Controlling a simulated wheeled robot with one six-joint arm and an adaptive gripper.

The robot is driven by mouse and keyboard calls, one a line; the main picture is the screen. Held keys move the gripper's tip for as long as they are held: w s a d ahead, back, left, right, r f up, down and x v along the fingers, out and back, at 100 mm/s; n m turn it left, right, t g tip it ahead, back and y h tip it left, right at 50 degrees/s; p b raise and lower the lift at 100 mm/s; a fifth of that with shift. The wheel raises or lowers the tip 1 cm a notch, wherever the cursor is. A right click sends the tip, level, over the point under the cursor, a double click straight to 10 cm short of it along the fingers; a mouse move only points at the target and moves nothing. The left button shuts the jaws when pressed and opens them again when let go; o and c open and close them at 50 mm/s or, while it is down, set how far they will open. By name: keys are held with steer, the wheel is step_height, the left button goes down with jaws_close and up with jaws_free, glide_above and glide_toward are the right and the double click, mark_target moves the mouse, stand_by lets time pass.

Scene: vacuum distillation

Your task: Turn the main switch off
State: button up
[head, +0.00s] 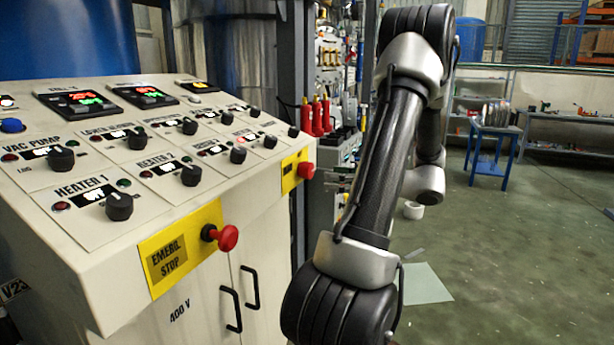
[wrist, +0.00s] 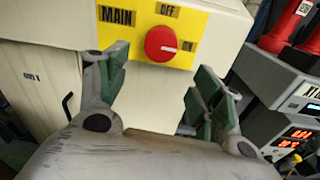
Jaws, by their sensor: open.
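The main switch is a red round knob (wrist: 162,43) on a yellow plate (wrist: 133,42) marked MAIN, OFF and ON. Its pale pointer line points right, towards the ON label; OFF is above it. In the head view the red knob (head: 306,170) is at the right end of the control cabinet's front. My gripper (wrist: 158,72) is open and empty in the wrist view, with one finger to the left and one to the right, below the knob. Neither finger visibly touches it. In the head view my arm shows, but the gripper does not.
A red emergency stop button (head: 228,238) sits on a yellow plate left of the main switch. Several black knobs, including Heater 1 (head: 119,206), line the sloped panel. Red bottles (head: 317,117) stand behind the cabinet. The green floor at right is mostly clear before a blue table (head: 494,131).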

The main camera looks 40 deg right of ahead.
mark_target(312, 172)
steer(key=shift+m+t, duration=0.3)
steer(key=shift+m, duration=0.1)
steer(key=x, duration=0.5)
steer(key=r+x, duration=0.1)
steer(key=x, duration=0.2)
steer(key=c, duration=1)
